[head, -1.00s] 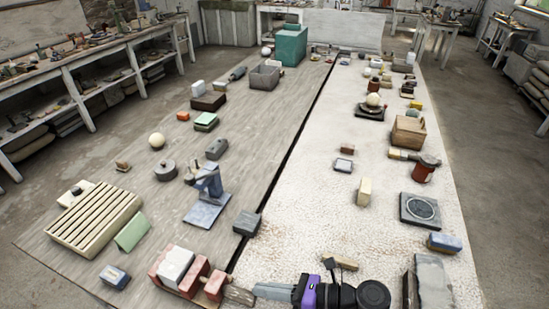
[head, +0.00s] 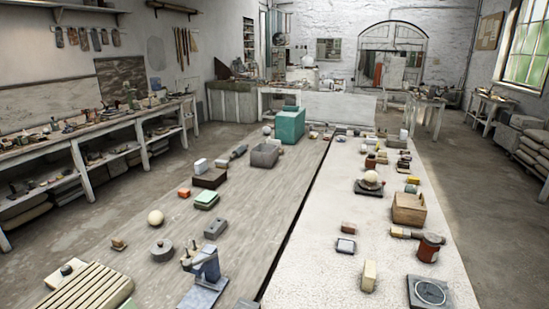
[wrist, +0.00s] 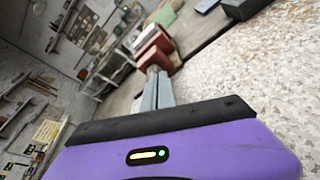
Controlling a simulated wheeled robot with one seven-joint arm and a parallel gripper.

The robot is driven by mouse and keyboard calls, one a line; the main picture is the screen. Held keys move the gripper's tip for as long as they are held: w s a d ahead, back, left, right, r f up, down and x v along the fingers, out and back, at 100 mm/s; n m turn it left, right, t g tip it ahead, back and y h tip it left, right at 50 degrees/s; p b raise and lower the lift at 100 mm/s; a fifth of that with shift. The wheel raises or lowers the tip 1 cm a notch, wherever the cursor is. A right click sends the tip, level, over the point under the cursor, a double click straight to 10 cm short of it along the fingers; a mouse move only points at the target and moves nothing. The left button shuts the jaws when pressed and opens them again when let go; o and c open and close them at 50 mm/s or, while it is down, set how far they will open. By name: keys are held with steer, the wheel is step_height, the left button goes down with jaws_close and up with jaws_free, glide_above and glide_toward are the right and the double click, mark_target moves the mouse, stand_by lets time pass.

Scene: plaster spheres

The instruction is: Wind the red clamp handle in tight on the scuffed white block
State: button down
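In the wrist view the red clamp (wrist: 155,42) stands on the bench just past my fingertips. Its handle is too small and too much overlapped to make out clearly. I cannot pick out the scuffed white block for sure. My gripper (wrist: 156,72) has a purple body and two grey fingers lying close together, with no clear gap between them. The tips are right by the near end of the clamp, and I cannot tell if they touch it. In the head view the clamp, the block and my gripper are all out of frame.
A green piece (wrist: 166,14) and a dark block (wrist: 206,4) lie beyond the clamp. In the head view a blue stand (head: 205,272) and slatted board (head: 85,293) are at the near left. The pale strip's near middle (head: 315,285) is clear.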

steer(key=shift+s+f, duration=0.15)
steer(key=shift+f, duration=0.05)
steer(key=shift+w+r+p, duration=0.2)
steer(key=shift+p, duration=0.2)
steer(key=shift+d+r, duration=0.1)
steer(key=shift+d, duration=0.25)
steer(key=shift+s+f+p+v, duration=0.1)
steer(key=shift+f+p+v, duration=0.15)
steer(key=shift+v, duration=0.6)
steer(key=shift+s+f+p+v, duration=0.1)
steer(key=shift+p+v, duration=0.15)
steer(key=shift+v, duration=0.65)
steer(key=shift+s+f+p+v, duration=0.1)
steer(key=shift+f+p+v, duration=0.15)
steer(key=shift+v, duration=0.6)
steer(key=shift+r, duration=0.1)
